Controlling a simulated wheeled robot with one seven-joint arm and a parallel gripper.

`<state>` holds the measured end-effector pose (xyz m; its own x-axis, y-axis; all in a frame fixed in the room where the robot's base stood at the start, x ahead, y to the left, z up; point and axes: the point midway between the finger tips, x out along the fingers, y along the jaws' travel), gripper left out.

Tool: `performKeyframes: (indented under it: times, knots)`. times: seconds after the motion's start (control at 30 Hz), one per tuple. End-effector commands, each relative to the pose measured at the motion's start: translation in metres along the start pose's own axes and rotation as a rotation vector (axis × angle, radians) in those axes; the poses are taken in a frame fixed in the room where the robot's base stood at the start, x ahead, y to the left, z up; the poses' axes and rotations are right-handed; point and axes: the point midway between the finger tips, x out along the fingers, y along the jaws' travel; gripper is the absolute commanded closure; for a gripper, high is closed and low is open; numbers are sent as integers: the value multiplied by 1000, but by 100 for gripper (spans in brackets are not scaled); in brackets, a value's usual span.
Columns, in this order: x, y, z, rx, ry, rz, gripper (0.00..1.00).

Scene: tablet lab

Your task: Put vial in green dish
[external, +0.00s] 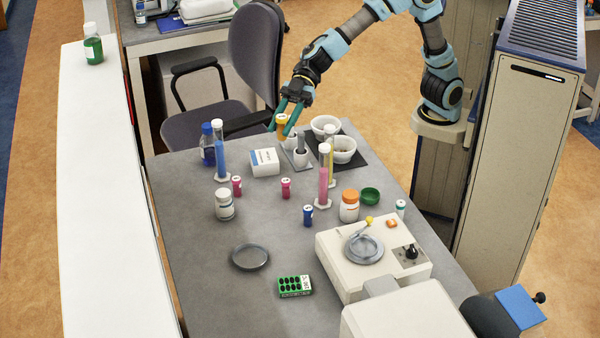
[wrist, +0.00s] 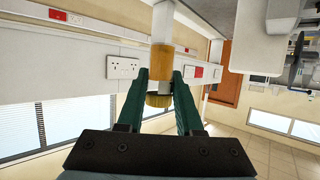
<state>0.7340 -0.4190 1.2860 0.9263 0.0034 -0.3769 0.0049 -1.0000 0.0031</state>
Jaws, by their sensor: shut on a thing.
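A yellow-orange vial (external: 281,122) with a white label is held in my gripper (external: 281,129), above the far side of the table. In the wrist view the vial (wrist: 161,62) sits between the two dark green fingers of my gripper (wrist: 160,78), which are shut on it, with its ribbed yellow cap towards the palm. The green dish (external: 370,196) is a small round bowl on the right side of the table, beside a white bottle with an orange cap. My gripper is well behind and left of the dish. The dish is not in the wrist view.
Pink and yellow cylinders (external: 323,185) stand between my gripper and the dish. White bowls (external: 343,150) are on a dark mat. A white instrument (external: 372,262) is in front of the dish. Small pink and blue vials (external: 286,188) stand mid-table. The front left of the table is mostly clear.

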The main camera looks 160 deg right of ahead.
Motion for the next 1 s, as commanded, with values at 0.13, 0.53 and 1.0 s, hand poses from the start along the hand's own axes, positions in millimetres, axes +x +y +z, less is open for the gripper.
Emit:
performKeyframes:
  times: [0.13, 0.53, 1.0]
  knots:
    - [0, -8, 2, 59, -7, 126, 100]
    - [13, -19, 23, 134, -10, 312, 100]
    - [24, -36, 60, 218, -10, 522, 100]
